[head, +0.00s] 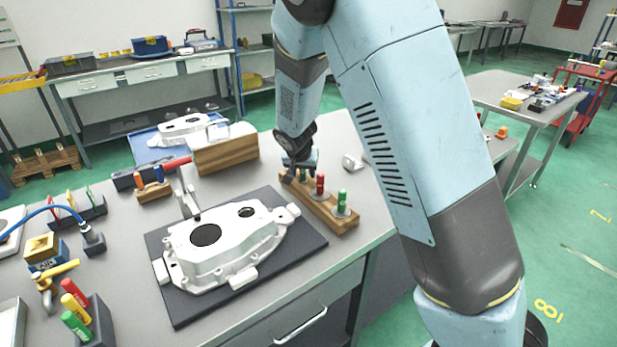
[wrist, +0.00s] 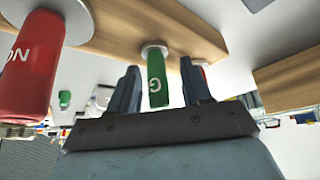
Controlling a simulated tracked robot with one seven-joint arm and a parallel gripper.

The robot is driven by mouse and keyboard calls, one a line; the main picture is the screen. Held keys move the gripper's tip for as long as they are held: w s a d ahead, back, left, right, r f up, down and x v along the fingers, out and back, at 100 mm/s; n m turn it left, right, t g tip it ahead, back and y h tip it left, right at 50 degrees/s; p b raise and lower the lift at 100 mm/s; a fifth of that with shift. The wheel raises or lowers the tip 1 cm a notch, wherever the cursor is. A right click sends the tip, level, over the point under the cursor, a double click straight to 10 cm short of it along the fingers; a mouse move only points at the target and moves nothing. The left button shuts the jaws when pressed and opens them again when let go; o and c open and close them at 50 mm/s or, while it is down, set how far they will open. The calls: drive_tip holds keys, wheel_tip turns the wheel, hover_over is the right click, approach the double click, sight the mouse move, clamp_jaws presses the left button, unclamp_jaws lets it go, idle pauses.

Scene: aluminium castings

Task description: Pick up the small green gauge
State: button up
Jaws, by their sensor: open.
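The small green gauge (wrist: 156,80), with a white letter G, stands on a pale round base in the wooden block (wrist: 190,35) in the wrist view. My gripper (wrist: 160,66) is open, with one finger on each side of the gauge; whether they touch it is unclear. In the head view my gripper (head: 298,173) is low over the far left end of the wooden block (head: 322,208) and largely hides the gauge there.
A red gauge (head: 320,185) and another green gauge (head: 342,202) stand in the same block, close to my gripper. A white casting (head: 225,245) lies on a dark mat (head: 310,240) to the front left. A wooden angled block (head: 225,155) stands behind left.

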drive_tip(key=shift+c, duration=0.4)
clamp_jaws()
drive_tip(key=shift+r, duration=0.1)
